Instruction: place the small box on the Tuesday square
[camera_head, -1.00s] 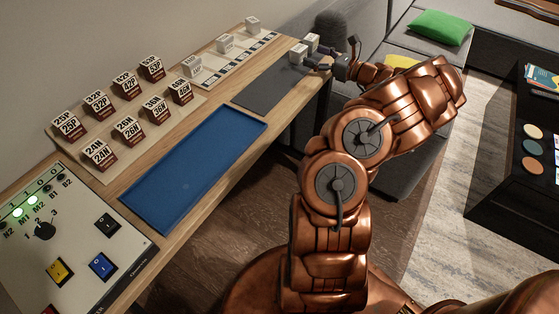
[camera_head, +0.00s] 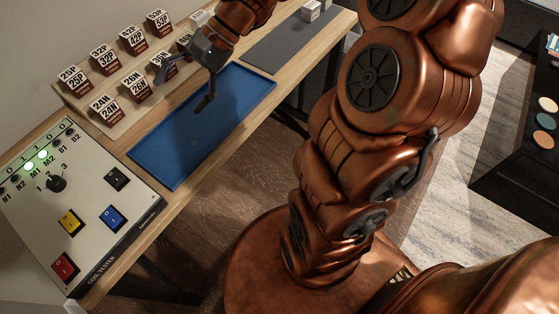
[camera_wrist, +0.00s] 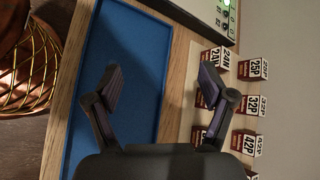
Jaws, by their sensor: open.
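A small white box (camera_head: 310,11) stands on the grey mat at the top edge of the head view, with part of another beside it. Another pale box (camera_head: 199,18) shows at the back of the bench, left of my arm. The Tuesday square cannot be made out; the strip of squares is out of view or behind my arm. My gripper (camera_head: 185,87) is open and empty above the blue tray, well left of the white boxes. In the wrist view its spread fingers (camera_wrist: 160,78) have nothing between them.
The blue tray (camera_head: 150,152) is empty. Several labelled boxes (camera_head: 103,108) stand in rows on a wooden board behind it, close to my gripper. A switch panel (camera_head: 85,190) is at the left. The grey mat (camera_head: 285,45) is mostly bare.

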